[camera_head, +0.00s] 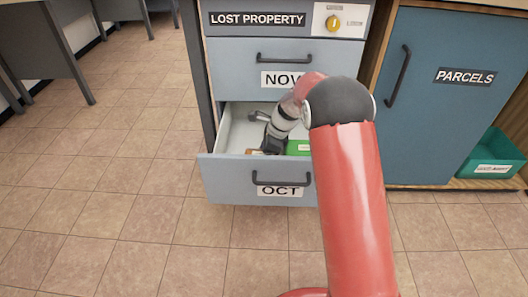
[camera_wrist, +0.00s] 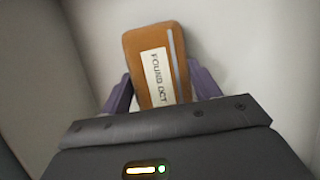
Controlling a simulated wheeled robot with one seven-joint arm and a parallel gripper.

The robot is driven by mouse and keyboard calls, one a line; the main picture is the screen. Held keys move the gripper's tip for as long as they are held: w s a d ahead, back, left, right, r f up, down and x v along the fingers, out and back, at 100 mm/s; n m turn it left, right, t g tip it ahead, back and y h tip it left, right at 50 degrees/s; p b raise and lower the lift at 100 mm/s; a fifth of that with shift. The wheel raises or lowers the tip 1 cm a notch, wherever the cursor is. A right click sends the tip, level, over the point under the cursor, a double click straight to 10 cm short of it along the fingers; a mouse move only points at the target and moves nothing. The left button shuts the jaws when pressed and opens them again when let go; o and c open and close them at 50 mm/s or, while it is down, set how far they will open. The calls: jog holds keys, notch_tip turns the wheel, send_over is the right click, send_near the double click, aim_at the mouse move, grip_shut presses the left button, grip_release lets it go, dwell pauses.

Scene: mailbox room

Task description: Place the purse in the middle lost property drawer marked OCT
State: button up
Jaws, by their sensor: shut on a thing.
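The purse (camera_wrist: 152,50) is a flat orange-brown case with a white label reading FOUND OCT, upright in the wrist view. My gripper (camera_wrist: 161,90) is shut on it, with one purple finger on each side. In the head view my gripper (camera_head: 272,147) is down inside the pulled-out drawer marked OCT (camera_head: 232,177). A small brown patch beside the gripper there may be the purse, too small to tell. Pale drawer walls surround the purse in the wrist view. Whether it touches the drawer floor cannot be told.
A green thing (camera_head: 298,147) lies in the drawer right of my gripper, partly behind my arm. The NOV drawer (camera_head: 234,72) above is shut. A blue PARCELS door (camera_head: 450,110) and a green bin (camera_head: 493,155) are at right. Tiled floor is clear at left.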

jog(key=w, duration=0.1)
jog(key=w+f, duration=0.1)
jog(key=w, duration=0.1)
jog(key=shift+w+b, duration=0.1)
jog(key=shift+b, duration=0.2)
jog(key=shift+f, duration=0.1)
jog(key=shift+f, duration=0.1)
jog(key=o, duration=1)
jog(key=shift+f, duration=0.1)
jog(key=p+v, duration=0.1)
jog(key=v, duration=0.7)
jog(key=shift+p, duration=0.3)
